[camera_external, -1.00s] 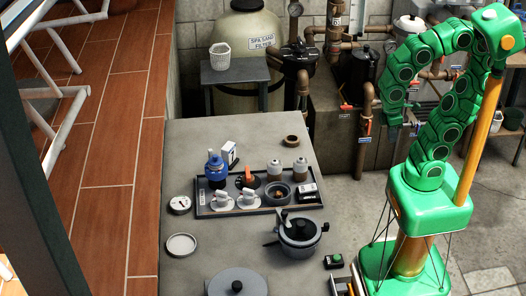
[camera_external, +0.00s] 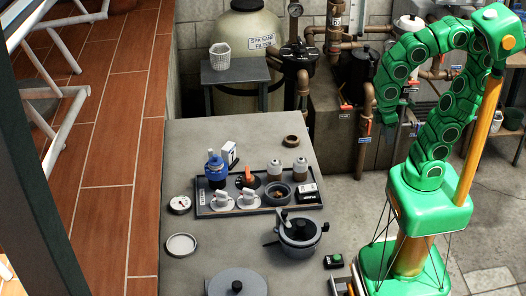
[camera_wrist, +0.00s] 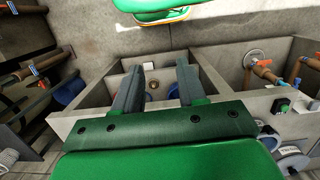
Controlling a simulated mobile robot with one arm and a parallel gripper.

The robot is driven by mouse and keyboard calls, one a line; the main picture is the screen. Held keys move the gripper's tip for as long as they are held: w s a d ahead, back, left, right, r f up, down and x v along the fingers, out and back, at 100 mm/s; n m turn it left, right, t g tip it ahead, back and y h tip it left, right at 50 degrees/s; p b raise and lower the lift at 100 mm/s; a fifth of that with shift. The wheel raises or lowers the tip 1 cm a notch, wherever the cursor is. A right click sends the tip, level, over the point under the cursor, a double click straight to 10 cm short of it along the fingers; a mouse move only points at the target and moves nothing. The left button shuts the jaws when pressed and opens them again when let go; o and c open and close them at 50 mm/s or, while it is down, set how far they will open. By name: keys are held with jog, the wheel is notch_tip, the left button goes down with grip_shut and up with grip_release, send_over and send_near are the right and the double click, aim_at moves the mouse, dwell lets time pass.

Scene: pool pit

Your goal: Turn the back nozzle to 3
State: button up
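My gripper (camera_wrist: 158,72) is open in the wrist view. I cannot tell for certain which fitting is the back nozzle. A pale round fitting (camera_wrist: 253,58) with a brown pipe (camera_wrist: 268,72) sits in the right compartment, away from the fingers. A small brass-coloured round part (camera_wrist: 154,84) shows beyond and between the fingers. No number can be read on either. In the external view my gripper (camera_external: 390,122) hangs near the pipework, and its fingers are too small to judge there.
In the external view, brown pipes (camera_external: 366,112) with red valve handles stand behind my gripper. Concrete partition walls (camera_wrist: 218,92) surround the fingers in the wrist view.

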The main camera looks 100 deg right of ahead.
jog(key=o, duration=0.5)
jog(key=w+r+n, duration=0.2)
jog(key=w+r, duration=0.2)
jog(key=w, duration=1.1)
jog(key=shift+a, duration=0.15)
jog(key=n+t, duration=0.2)
jog(key=n, duration=0.7)
send_over(220, 193)
jog(key=s, duration=0.1)
jog(key=f, duration=1)
jog(key=shift+d, duration=0.2)
jog(key=shift+w+a+f+n, duration=0.1)
jog(key=shift+w+f+n, duration=0.2)
jog(key=shift+w+f, duration=0.15)
jog(key=shift+f, duration=3.85)
jog(key=c, duration=1.1)
